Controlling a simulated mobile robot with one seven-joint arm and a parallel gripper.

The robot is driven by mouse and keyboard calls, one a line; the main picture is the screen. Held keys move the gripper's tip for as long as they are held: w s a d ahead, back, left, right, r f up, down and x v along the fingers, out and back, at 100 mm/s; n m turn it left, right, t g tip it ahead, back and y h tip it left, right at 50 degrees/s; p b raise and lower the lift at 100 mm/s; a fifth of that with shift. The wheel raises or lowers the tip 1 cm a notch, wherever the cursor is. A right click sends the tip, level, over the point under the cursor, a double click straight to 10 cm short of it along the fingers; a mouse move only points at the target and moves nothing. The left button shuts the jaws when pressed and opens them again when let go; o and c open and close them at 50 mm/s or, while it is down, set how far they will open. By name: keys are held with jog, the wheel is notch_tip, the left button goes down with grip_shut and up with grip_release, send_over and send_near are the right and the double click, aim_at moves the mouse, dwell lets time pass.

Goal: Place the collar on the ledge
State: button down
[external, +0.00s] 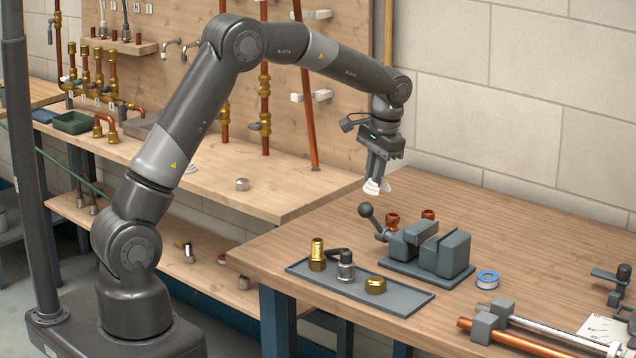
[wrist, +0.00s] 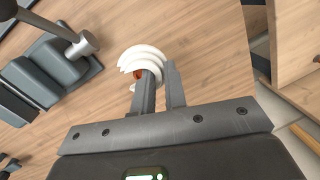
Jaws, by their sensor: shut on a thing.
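The white collar (external: 374,186) is round and stepped. My gripper (external: 377,180) is shut on it and holds it in the air above the left back part of the right-hand bench. In the wrist view the collar (wrist: 143,58) sits at the fingertips (wrist: 160,75), mostly on the left finger's side. A small wooden ledge (external: 118,47) sticks out from the upright board at the upper left, with fittings on it. It is far from my gripper and not in the wrist view. I cannot tell whether it is the ledge of the task.
Below the gripper stand a grey vise (external: 430,250) with a ball-ended handle, copper fittings (external: 392,220) and a grey tray (external: 360,288) with brass parts. Copper pipes (external: 265,80) stand against the board.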

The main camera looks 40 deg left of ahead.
jog(key=w+a+f+n, duration=0.1)
jog(key=w+a, duration=0.2)
jog(key=a, duration=0.4)
jog(key=w+a+f, duration=0.1)
jog(key=w+a, duration=0.2)
jog(key=a, duration=0.4)
jog(key=n, duration=0.2)
send_over(265, 192)
jog(key=shift+h, duration=0.3)
jog(key=f, duration=0.9)
jog(key=shift+d+f, duration=0.3)
jog(key=shift+d, duration=0.05)
jog(key=shift+a+f, duration=0.15)
jog(key=shift+f, duration=1.95)
jog(key=shift+f, duration=0.1)
jog(key=c, duration=1.5)
grip_release()
jog(key=shift+o, duration=0.2)
jog(key=shift+w, duration=0.1)
